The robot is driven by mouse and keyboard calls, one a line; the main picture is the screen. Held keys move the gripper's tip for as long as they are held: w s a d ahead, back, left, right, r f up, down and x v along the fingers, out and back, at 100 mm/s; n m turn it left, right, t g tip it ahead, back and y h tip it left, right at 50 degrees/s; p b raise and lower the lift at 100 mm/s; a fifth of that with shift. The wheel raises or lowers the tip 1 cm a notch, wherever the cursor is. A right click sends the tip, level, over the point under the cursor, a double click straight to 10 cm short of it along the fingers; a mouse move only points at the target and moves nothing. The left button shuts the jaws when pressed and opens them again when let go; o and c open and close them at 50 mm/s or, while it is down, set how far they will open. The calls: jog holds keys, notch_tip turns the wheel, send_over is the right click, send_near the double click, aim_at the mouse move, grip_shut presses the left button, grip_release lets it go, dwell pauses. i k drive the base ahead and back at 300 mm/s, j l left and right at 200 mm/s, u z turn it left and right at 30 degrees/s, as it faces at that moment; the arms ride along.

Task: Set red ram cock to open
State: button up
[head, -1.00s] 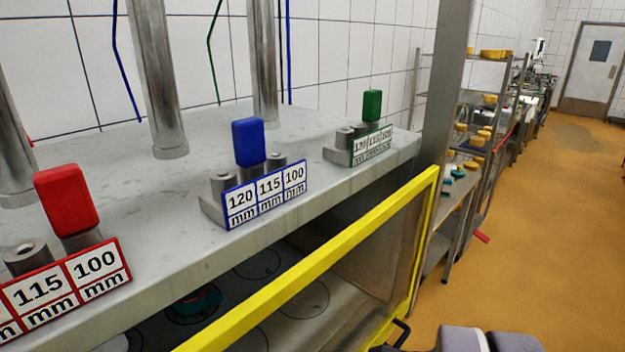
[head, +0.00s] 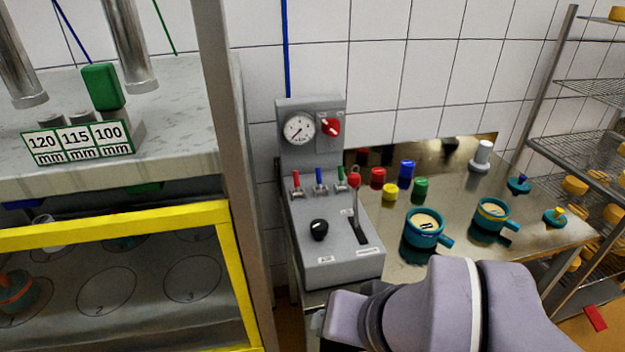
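The red ram cock (head: 297,184) is a small lever with a red tip on the grey control box (head: 330,240), in the head view. It stands at the left of a row of three, beside a blue cock (head: 319,180) and a green cock (head: 341,178). All three look roughly upright; their exact settings are too small to tell. My arm shows at the bottom right, in front of the box. My gripper is hidden or outside the picture, so its fingers do not show.
The box also has a gauge (head: 299,129), a red knob (head: 330,127), a black knob (head: 319,229) and a red-topped lever (head: 356,205). A steel table (head: 390,262) at right holds moulds and coloured pieces. A yellow-framed guard (head: 235,285) and a post (head: 232,150) stand left.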

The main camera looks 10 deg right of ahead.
aim_at(298, 193)
jog(key=i+l+u, duration=0.4)
jog(key=i+l, duration=0.4)
jog(key=i, duration=0.05)
